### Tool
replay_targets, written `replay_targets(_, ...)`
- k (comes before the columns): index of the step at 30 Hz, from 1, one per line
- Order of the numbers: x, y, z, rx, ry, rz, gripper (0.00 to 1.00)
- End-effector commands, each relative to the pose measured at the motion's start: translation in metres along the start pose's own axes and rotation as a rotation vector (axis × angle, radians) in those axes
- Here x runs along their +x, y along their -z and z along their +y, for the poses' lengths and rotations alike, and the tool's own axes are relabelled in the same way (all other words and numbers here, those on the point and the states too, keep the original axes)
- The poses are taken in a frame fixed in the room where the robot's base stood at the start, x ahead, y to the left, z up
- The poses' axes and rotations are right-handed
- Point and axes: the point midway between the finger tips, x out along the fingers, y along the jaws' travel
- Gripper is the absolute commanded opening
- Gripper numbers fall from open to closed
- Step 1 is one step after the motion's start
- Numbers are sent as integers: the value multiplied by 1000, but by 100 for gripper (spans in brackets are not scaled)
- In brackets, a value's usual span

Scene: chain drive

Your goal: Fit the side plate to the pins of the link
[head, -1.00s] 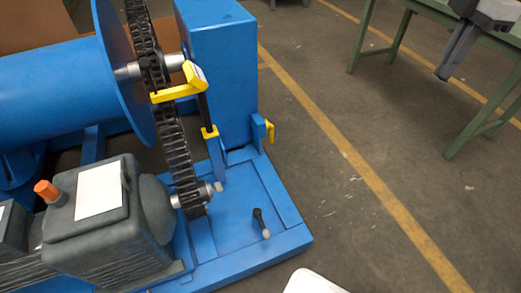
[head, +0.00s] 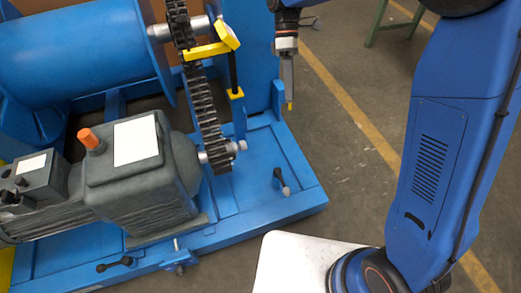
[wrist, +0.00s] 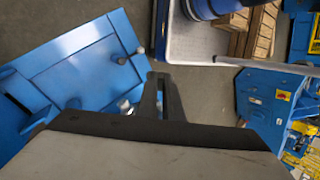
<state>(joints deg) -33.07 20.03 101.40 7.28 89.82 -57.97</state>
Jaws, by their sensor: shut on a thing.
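The black chain (head: 206,112) runs down from the large sprocket to the small one beside the gear motor. A yellow-and-black clamp tool (head: 229,62) sits at the chain. The link and its pins are too small to tell apart. My gripper (head: 288,98) points down to the right of the clamp, apart from the chain. In the wrist view my gripper (wrist: 161,80) shows dark fingers shut on a small dark piece at the tips. I cannot tell surely whether this is the side plate.
The blue base frame (head: 262,200) lies below, with a small black-handled pin (head: 281,180) on it. The grey gear motor (head: 140,165) with an orange cap is left. A white tabletop (head: 290,262) is at the front. Open floor lies right of the frame.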

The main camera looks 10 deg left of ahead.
Motion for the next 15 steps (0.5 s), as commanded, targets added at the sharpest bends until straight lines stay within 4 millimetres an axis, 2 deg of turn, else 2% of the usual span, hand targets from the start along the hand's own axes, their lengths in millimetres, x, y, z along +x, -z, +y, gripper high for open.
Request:
replay_targets(1,15,8,6,52,65,11,0)
replay_targets(8,80,46,21,337,427,158,0)
replay_targets(15,143,81,36,555,801,404,0)
